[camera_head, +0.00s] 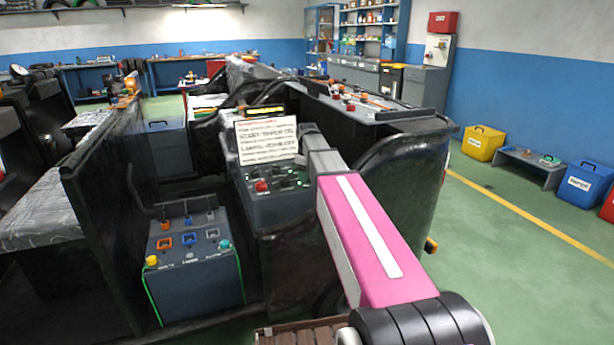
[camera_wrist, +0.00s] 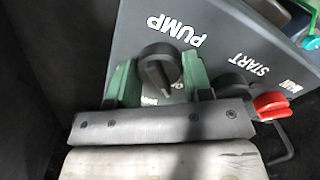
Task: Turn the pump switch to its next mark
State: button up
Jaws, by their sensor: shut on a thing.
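The pump switch (camera_wrist: 160,66) is a round black knob with a raised pointer, beside the white word PUMP on a grey panel (camera_wrist: 220,50) in the wrist view. The pointer slants toward the lower right of that view. My gripper (camera_wrist: 158,80) has its two green fingers on either side of the knob and is shut on it. White lettering below the knob is partly hidden by my gripper. In the head view the control panel (camera_head: 270,208) stands at the middle; my arm reaches to it, and I cannot make out my fingertips there.
A dark knob (camera_wrist: 232,86) near START and a red knob (camera_wrist: 270,105) sit close to my right finger. A lettered card (camera_head: 267,140) stands behind the panel. A lower grey box (camera_head: 195,285) with coloured buttons is at left.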

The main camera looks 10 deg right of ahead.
jog(key=o, duration=0.9)
jog(key=shift+r, duration=0.1)
notch_tip(320, 180, up, 11)
jog(key=shift+f, duration=0.15)
